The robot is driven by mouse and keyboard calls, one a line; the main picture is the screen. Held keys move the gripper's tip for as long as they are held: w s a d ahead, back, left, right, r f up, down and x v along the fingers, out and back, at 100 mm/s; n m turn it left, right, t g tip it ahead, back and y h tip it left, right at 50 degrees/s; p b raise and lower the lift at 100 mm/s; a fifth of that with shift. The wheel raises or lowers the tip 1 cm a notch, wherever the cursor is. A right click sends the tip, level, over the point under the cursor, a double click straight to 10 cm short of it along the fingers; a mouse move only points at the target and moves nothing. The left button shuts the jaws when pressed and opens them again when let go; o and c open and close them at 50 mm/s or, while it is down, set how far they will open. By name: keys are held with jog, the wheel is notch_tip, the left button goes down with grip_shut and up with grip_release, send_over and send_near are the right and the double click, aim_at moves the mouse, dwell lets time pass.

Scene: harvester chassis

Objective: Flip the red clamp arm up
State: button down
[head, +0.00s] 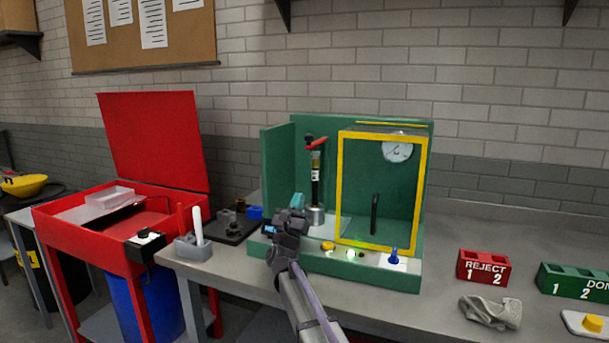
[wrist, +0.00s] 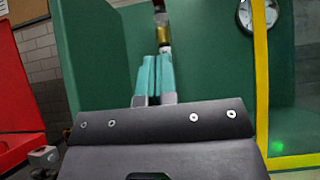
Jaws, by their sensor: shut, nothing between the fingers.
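The red clamp arm (head: 317,143) sits at the top of a dark upright cylinder (head: 316,180) inside the green test booth, left of the yellow-framed door. It lies nearly level, its right end slightly higher, with a black knob at its left. My gripper (head: 297,201) is in front of the booth, lower and a little left of the clamp arm, clear of it. In the wrist view the teal fingers (wrist: 153,76) are together and empty, pointing into the booth. Part of the upright with a brass-coloured section (wrist: 163,35) shows beyond the fingertips. The red clamp arm is not clearly visible there.
The yellow-framed door (head: 342,190) stands right of the clamp, with a dial gauge (head: 397,151) behind it. The booth's green left wall (head: 278,170) is close to my gripper. A blue knob (head: 394,257) and a lit green lamp (head: 351,254) are on the front ledge.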

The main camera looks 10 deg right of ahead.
jog(key=s+a+r+p+x, duration=0.1)
jog(key=r+p+x, duration=0.1)
jog(key=p+x, duration=0.8)
jog(key=shift+w+d+r+p, duration=0.35)
jog(key=shift+d+r, duration=0.15)
jog(key=shift+r, duration=0.45)
